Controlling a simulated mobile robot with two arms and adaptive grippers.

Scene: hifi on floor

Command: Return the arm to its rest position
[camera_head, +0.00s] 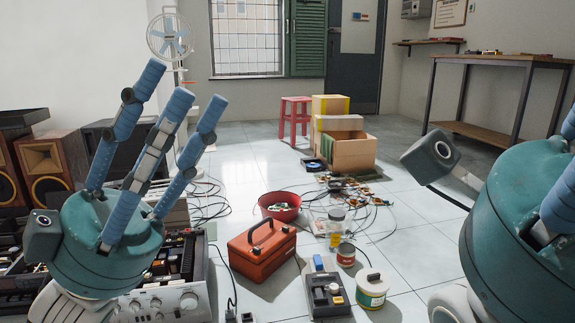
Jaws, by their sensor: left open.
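My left gripper (158,125) is raised at the left of the head view, its blue fingers pointing up and spread apart. It is open and nothing shows between the fingers. It is in front of the speakers and hi-fi gear on the floor. My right gripper (565,165) is at the right edge. Its teal body and part of a blue finger show, but its fingertips are cut off by the frame, so its opening cannot be judged.
On the tiled floor stand a red toolbox (262,250), a red bowl (280,206), a dark device (325,293), cans (372,291), a jar (336,228) and loose cables. An opened amplifier (170,290) sits below my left gripper. Boxes (352,152), a red stool (295,118) and a workbench (500,62) stand farther back.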

